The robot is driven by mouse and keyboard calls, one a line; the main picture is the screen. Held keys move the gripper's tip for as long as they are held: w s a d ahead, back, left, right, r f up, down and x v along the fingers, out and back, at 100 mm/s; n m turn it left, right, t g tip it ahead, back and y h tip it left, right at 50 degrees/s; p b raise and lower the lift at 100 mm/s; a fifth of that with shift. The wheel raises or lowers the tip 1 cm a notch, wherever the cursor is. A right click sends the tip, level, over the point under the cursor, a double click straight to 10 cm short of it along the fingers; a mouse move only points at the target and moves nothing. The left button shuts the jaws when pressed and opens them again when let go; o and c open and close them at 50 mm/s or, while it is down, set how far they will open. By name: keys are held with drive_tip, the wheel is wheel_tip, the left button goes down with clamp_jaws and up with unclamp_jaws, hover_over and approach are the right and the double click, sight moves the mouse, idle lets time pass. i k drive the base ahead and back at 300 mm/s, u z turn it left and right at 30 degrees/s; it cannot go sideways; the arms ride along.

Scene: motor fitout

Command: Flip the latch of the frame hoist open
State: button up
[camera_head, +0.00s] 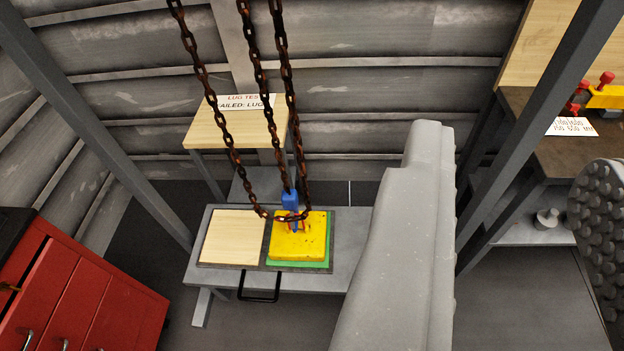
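The frame hoist's rusty chains (258,75) hang from above the picture at upper left of centre. At their lower end is a small blue hook block (290,199), with a blue tip and a thin red part (300,216) below it, over a yellow block (298,242). The latch is too small to make out clearly; I cannot tell whether it is open or shut. My gripper (513,160) fills the right side close to the camera, its grey finger and studded finger pad wide apart.
The yellow block lies on a green plate on a grey bench (345,235), beside a pale wood board (230,238). A red drawer cabinet (100,295) stands lower left. Slanting grey posts (95,120) flank the bench. A wooden table with a sign (205,128) stands behind.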

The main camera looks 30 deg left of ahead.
sight(291, 213)
drive_tip(key=k, duration=0.65)
drive_tip(key=u, duration=0.65)
drive_tip(key=i, duration=1.65)
drive_tip(key=z, duration=0.65)
